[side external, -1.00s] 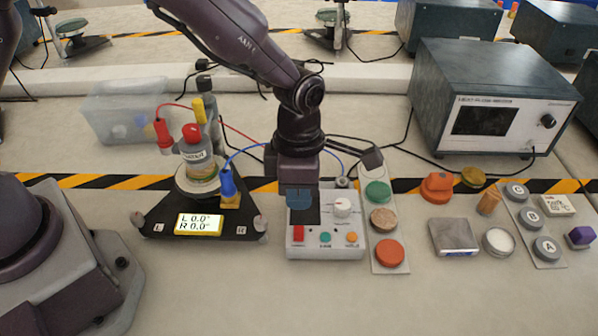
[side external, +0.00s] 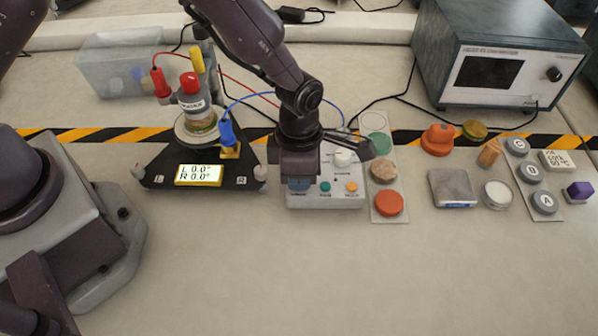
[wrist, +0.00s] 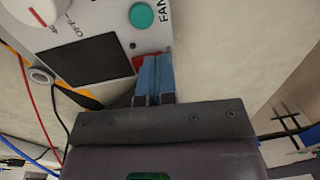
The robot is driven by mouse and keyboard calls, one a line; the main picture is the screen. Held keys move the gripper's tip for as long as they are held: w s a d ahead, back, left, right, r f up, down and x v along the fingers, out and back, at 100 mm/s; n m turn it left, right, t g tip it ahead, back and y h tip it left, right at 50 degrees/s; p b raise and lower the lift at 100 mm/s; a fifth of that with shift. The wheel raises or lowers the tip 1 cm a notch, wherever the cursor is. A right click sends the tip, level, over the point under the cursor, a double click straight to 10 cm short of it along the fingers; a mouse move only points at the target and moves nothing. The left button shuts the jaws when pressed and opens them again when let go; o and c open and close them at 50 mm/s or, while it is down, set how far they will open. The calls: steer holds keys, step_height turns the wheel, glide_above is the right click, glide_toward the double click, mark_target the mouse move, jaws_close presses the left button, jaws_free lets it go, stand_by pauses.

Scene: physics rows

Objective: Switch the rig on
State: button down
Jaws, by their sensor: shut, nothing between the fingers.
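The rig's control box (side external: 345,203) is light grey, with a white dial (side external: 343,157), a green button (side external: 325,187) and an orange button (side external: 351,187). My gripper (side external: 299,184) is shut and empty, over the box's front left corner, its blue fingertips pointing down. In the wrist view the fingertips (wrist: 154,75) cover most of a red switch (wrist: 137,63), beside the green button (wrist: 142,15) and the dark screen (wrist: 77,61). I cannot tell whether they touch the switch. The side view hides the switch. The rig's platform (side external: 155,177) reads L 0.0°, R 0.0° on its display (side external: 199,174).
Red and blue leads run behind my gripper from the platform's plugs (side external: 160,82). A strip of discs (side external: 389,204) stands right of the box. A metal block (side external: 452,188) and a white-topped jar (side external: 498,194) lie further right. The front bench is clear.

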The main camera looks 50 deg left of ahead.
steer(key=shift+f, duration=0.15)
steer(key=shift+w+a+r, duration=0.25)
steer(key=shift+w+a, duration=0.3)
steer(key=shift+a, duration=0.05)
step_height(320, 180, up, 14)
steer(key=w+a, duration=0.1)
stand_by(0.6)
steer(key=shift+a, duration=0.1)
steer(key=shift+s+d, duration=0.4)
steer(key=shift+d, duration=0.15)
steer(key=shift+f, duration=0.15)
